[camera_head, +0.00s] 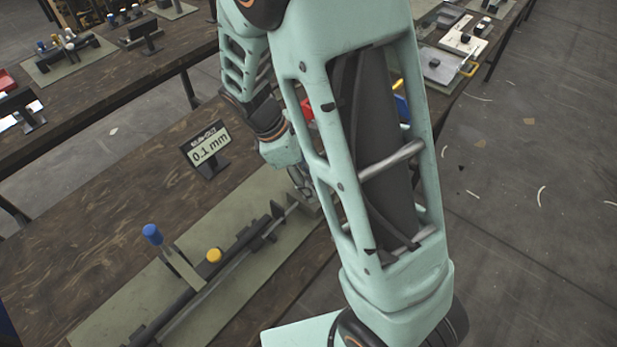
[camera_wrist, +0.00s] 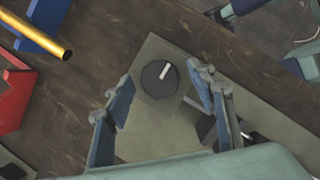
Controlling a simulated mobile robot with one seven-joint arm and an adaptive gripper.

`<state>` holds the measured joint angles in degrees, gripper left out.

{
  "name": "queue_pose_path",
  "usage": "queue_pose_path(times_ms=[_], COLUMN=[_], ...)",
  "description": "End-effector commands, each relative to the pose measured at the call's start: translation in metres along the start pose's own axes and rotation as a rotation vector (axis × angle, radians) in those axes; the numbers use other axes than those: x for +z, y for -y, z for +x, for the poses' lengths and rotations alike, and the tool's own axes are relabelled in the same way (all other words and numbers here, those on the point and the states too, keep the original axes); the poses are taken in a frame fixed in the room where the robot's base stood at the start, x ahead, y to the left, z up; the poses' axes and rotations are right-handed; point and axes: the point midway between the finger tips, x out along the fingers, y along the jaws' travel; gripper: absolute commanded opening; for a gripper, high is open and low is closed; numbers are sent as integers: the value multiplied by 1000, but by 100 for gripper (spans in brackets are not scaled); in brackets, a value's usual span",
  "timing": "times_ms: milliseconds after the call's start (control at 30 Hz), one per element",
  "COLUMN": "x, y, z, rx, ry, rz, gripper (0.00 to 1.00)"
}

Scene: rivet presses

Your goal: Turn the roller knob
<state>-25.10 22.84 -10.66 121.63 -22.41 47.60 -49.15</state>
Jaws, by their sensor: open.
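The roller knob (camera_wrist: 158,80), a round dark dial with a white pointer line, sits on a grey-green plate (camera_wrist: 140,139) in the wrist view. The pointer runs from the dial's middle toward its upper right edge. My gripper (camera_wrist: 160,74) is open, with one finger left of the dial and the other to its right. There is a visible gap on each side, and nothing is held. How high the fingertips are above the dial I cannot tell. In the head view my gripper (camera_head: 301,184) is partly hidden behind my arm, and the knob is hidden.
A roller press with a blue-topped lever (camera_head: 152,234) and a yellow knob (camera_head: 214,255) lies on the wooden table. A small display (camera_head: 207,150) reading 0.1 mm stands behind it. A red object (camera_wrist: 14,92) and a blue-and-gold object (camera_wrist: 40,36) lie left of the plate.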

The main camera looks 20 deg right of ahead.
Motion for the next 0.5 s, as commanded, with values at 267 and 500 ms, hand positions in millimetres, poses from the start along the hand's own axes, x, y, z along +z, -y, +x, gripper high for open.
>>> queue_pose_path(times_ms=[267,500], x=[0,0], y=[0,0], z=[0,-1], rx=[1,0], ry=[0,0], rz=[0,3], gripper=[24,9])
